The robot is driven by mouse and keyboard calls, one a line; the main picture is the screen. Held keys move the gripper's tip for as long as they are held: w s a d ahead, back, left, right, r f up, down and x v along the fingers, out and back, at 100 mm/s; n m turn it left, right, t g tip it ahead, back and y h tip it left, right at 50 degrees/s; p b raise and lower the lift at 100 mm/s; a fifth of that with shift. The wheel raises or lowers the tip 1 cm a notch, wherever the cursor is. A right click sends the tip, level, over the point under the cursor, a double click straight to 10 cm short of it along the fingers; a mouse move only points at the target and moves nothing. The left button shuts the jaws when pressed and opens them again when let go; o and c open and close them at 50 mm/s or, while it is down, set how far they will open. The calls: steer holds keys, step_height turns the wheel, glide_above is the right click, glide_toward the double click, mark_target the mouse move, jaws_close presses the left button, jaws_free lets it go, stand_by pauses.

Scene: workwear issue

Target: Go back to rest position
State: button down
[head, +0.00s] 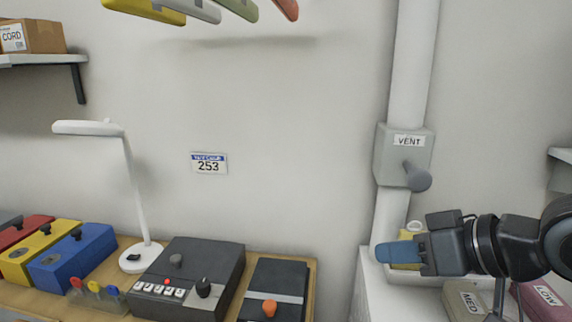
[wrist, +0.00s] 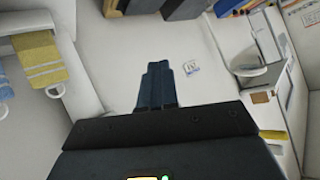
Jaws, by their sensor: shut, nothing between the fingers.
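My gripper (head: 382,254) is at the lower right of the head view, with its blue fingers pointing left. It is in the air in front of the white wall and the vent pipe, and it holds nothing. In the wrist view its blue fingers (wrist: 158,72) are together at the centre, with nothing between them. A small yellow item (head: 412,230) shows partly behind the gripper.
The vent box (head: 390,160) with its grey lever is on the pipe above my gripper. A white cabinet (head: 370,285) stands below. A wooden bench at the lower left carries a white lamp (head: 135,190), a dark control box (head: 190,275) and coloured boxes (head: 75,258).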

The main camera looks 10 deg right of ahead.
steer(key=w+a+r+m+t+y, duration=0.2)
steer(key=a+r+m+t, duration=0.1)
steer(key=a+r+t, duration=0.3)
steer(key=s+f+m+t+h, duration=0.1)
steer(key=s+f+m+h, duration=0.7)
steer(key=s+f, duration=1.1)
steer(key=s+d+n, duration=0.3)
steer(key=s, duration=0.7)
steer(key=s+d+n+g+h, duration=0.1)
steer(key=s+d+n, duration=0.2)
steer(key=s, duration=0.6)
steer(key=shift+s+d+f+n, duration=0.35)
steer(key=shift+n, duration=0.45)
